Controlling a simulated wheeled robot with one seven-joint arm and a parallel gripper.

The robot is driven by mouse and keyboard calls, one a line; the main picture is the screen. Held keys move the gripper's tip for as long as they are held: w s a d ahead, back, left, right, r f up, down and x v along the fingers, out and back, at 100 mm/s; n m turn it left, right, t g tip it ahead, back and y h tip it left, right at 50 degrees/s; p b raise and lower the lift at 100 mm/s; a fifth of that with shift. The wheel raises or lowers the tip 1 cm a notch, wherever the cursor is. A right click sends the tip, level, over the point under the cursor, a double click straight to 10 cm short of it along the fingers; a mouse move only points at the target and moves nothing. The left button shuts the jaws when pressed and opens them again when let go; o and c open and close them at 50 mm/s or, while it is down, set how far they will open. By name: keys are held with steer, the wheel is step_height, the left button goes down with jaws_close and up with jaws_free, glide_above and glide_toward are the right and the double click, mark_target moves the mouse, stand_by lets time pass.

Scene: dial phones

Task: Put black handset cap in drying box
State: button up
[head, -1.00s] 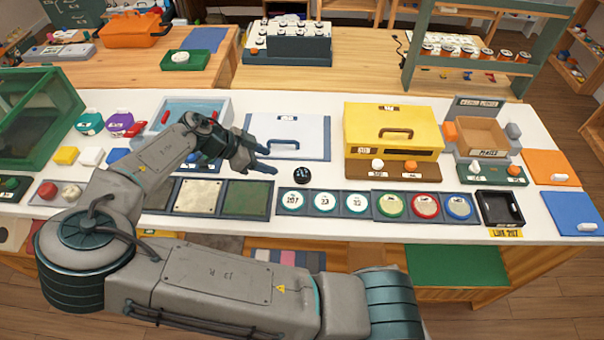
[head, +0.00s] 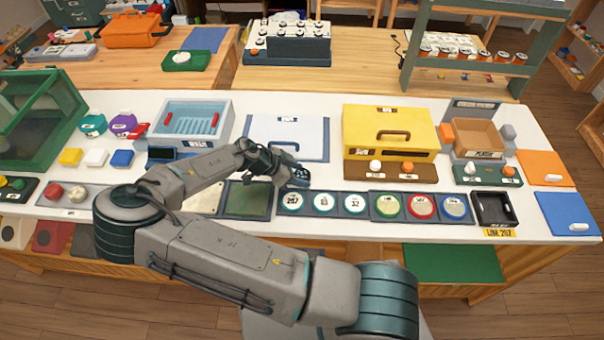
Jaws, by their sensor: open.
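The black handset cap (head: 300,175) is a small dark round piece with a pale mark, on the white counter just behind the numbered discs. My gripper (head: 288,172) is open and low over the counter, with its fingers at the cap. The fingers partly cover the cap, and I cannot tell whether they touch it. A yellow box (head: 390,121) with a handle and a dark front slot stands to the right. A white box (head: 262,149) with a handle lies behind the gripper.
A row of numbered discs (head: 324,203) lies in front of the cap. A wash basin (head: 190,121) stands left of the white box. A black tray (head: 494,209) and a wooden-coloured bin (head: 478,138) are at the right. Free counter lies between the cap and the yellow box.

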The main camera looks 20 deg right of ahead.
steer(key=c, duration=0.7)
